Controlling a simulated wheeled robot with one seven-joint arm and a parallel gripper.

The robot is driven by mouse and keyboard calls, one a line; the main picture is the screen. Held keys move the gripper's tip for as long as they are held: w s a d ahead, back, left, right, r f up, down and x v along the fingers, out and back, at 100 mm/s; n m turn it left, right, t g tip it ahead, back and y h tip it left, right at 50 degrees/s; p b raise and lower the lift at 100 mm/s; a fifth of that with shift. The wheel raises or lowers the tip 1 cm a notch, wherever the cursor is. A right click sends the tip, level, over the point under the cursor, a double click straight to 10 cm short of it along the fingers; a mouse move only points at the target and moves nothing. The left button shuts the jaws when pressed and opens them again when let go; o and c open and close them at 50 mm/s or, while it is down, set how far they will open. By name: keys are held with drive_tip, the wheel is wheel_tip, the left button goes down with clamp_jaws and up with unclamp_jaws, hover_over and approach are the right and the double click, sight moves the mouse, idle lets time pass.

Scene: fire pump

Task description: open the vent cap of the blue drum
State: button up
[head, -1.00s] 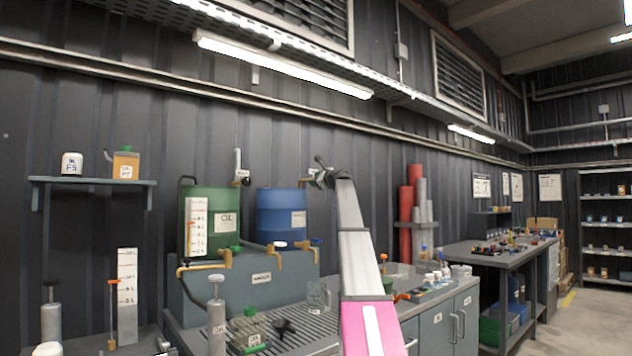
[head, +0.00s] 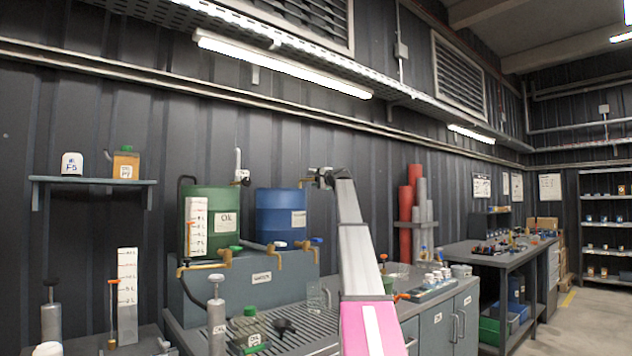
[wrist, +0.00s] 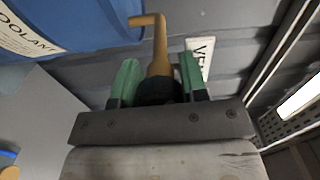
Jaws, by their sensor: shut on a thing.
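The blue drum (head: 281,214) stands on a grey cabinet beside the green drum. In the wrist view its blue side (wrist: 75,20) and coolant label fill the upper left. A bent brass vent pipe (wrist: 157,45) comes from the drum's side toward my gripper. The dark vent cap (wrist: 157,90) sits at the pipe's near end. My gripper (wrist: 159,82) has its green fingers on both sides of the cap, shut on it. In the head view my gripper (head: 318,179) is at the drum's upper right, small, and the cap cannot be made out.
The green oil drum (head: 209,220) stands left of the blue one, with brass taps in front. A white vent sign (wrist: 203,58) is on the wall behind the cap. Red and grey tubes (head: 416,210) stand to the right. A jug (head: 315,296) is on the grated bench below.

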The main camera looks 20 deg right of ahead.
drive_tip(key=n, duration=0.7)
drive_tip(key=shift+f, duration=0.1)
drive_tip(key=n, duration=0.4)
drive_tip(key=shift+n, duration=1.8)
drive_tip(key=o, duration=0.9)
drive_tip(key=shift+o, duration=0.2)
drive_tip(key=shift+s, duration=0.15)
drive_tip(key=v, duration=1)
drive_tip(key=shift+s, duration=0.3)
